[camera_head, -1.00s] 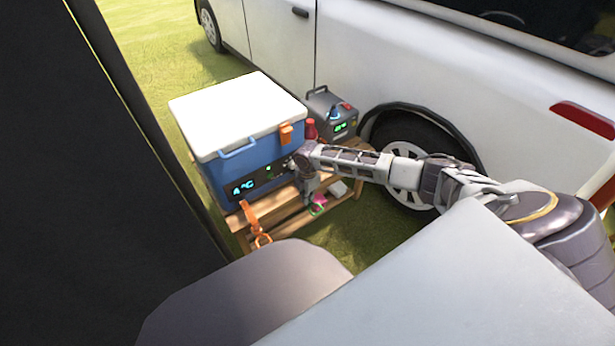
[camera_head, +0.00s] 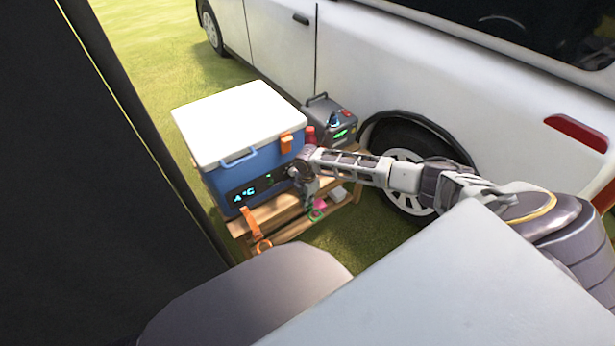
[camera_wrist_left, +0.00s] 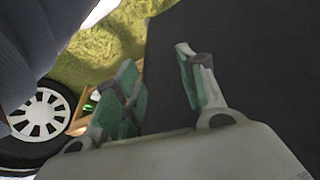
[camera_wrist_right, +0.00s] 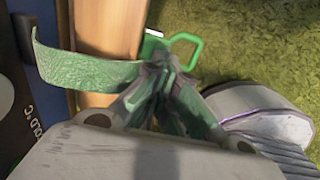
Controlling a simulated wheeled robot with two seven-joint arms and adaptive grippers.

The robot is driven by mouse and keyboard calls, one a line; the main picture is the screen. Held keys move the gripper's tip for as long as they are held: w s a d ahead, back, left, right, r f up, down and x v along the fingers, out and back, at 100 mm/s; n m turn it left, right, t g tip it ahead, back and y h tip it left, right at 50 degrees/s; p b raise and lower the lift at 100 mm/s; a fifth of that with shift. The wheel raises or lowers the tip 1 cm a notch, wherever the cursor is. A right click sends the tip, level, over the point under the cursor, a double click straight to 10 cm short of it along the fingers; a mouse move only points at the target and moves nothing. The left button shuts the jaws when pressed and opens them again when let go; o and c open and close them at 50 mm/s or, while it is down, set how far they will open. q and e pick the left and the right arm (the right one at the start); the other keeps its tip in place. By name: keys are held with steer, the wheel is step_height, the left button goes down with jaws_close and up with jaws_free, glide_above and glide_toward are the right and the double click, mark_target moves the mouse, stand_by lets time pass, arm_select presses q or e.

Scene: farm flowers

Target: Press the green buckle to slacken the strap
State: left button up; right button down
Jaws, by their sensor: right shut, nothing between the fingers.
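The green buckle (camera_wrist_right: 186,46) shows in the right wrist view as a green ring just beyond my right fingertips. A green strap (camera_wrist_right: 85,72) curves away to its left over the bench edge. In the head view the buckle (camera_head: 316,215) is small, low at the wooden bench's front. My right gripper (camera_wrist_right: 163,68) is shut and empty, its tips at or very near the buckle; I cannot tell whether they touch it. In the head view my right gripper (camera_head: 311,200) points down by the bench. My left gripper (camera_wrist_left: 187,55) is open and empty, away from the bench.
A blue cooler (camera_head: 235,165) with a white lid sits on the wooden bench (camera_head: 270,212). An orange strap (camera_head: 252,225) hangs at its front. A grey power box (camera_head: 332,118) stands behind. A white van (camera_head: 420,75) is close behind the bench. Grass lies in front.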

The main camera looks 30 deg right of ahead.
mark_target(307, 207)
steer(key=shift+r+p, duration=0.85)
steer(key=shift+p, duration=0.15)
arm_select(q)
steer(key=shift+g+y, duration=0.5)
steer(key=shift+g, duration=0.2)
steer(key=f+p, duration=0.1)
steer(key=a+f+p, duration=0.1)
steer(key=f, duration=0.1)
steer(key=f+p, duration=0.1)
steer(key=shift+s+a+f, duration=0.2)
steer(key=shift+s+f, duration=0.05)
steer(key=shift+f, duration=0.1)
arm_select(e)
step_height(307, 207, up, 10)
